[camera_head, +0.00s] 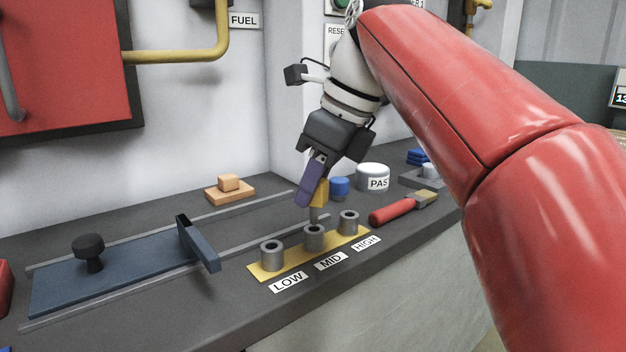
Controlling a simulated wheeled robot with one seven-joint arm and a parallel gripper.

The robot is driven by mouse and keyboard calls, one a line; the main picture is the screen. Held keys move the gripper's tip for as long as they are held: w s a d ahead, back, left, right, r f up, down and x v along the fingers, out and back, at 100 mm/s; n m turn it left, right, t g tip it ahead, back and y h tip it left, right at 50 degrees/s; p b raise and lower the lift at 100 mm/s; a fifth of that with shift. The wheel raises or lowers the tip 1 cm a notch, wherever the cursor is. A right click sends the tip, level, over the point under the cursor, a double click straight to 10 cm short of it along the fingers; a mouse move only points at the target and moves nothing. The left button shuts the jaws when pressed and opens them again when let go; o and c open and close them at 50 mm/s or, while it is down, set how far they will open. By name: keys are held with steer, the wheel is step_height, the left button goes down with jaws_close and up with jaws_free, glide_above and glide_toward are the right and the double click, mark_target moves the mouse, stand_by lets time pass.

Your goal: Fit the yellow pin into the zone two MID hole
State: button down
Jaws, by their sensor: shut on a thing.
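The yellow pin (320,192) has a yellow head and a grey shank pointing down. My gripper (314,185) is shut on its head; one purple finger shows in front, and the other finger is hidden. The pin is above the MID socket (314,238), a grey ring between the LOW socket (271,255) and the HIGH socket (348,222). The sockets stand on a yellow plate (296,262) on the dark bench. The shank's lower end is at the MID socket's top; I cannot tell whether it has entered the hole.
A red-handled tool (392,211) lies right of the HIGH socket. Behind it are a blue cylinder (339,187) and a white PAS drum (373,177). A blue sliding plate with a black knob (88,248) lies left, and an orange block (229,188) is at the back.

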mark_target(313, 205)
steer(key=shift+f+b, duration=1)
steer(key=shift+f, duration=0.85)
steer(key=c, duration=0.7)
jaws_free()
steer(key=shift+r, duration=0.15)
step_height(313, 205, up, 3)
steer(key=p, duration=0.3)
steer(key=shift+p, duration=0.3)
steer(key=shift+r+p, duration=0.8)
steer(key=shift+r, duration=0.6)
